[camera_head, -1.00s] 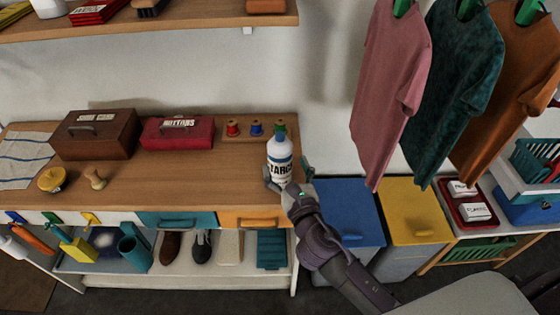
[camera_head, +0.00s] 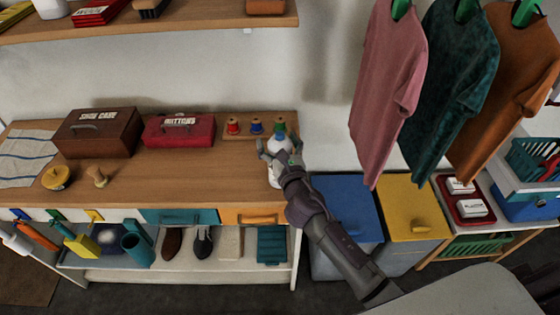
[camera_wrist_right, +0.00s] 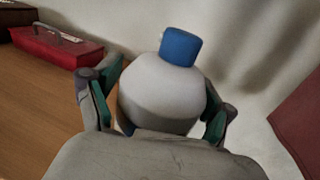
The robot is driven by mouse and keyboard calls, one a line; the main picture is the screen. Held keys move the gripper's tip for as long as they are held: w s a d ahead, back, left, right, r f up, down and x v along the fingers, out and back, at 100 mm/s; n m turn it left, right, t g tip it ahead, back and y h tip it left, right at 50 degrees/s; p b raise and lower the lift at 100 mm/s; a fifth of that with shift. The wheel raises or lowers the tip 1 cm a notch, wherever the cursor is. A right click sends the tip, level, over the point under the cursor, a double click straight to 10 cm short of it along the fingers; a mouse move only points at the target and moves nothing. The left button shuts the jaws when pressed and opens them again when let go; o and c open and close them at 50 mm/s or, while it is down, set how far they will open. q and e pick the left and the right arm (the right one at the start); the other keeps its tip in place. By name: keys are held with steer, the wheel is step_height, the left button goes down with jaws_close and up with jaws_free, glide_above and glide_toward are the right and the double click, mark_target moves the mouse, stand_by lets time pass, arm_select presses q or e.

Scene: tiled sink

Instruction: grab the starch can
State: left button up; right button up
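The starch can (camera_head: 275,177) is a white bottle with a dark label, seen in the earlier view, and a blue cap. It stands upright near the right end of the wooden counter. In the right wrist view the can (camera_wrist_right: 160,95) fills the middle, its cap at the top. My right gripper (camera_head: 280,147) is at the can's upper part and partly hides it. Its fingers (camera_wrist_right: 158,108) are spread on either side of the can, with a narrow gap showing at the left finger.
Thread spools (camera_head: 256,126) stand just behind the can. A red buttons box (camera_head: 180,130) and a brown shoe care box (camera_head: 98,133) are to the left. Blue (camera_head: 345,208) and yellow (camera_head: 412,210) bins stand right of the counter. Shirts (camera_head: 388,90) hang above them.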

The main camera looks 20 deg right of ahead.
jaws_close()
steer(key=shift+r, duration=0.1)
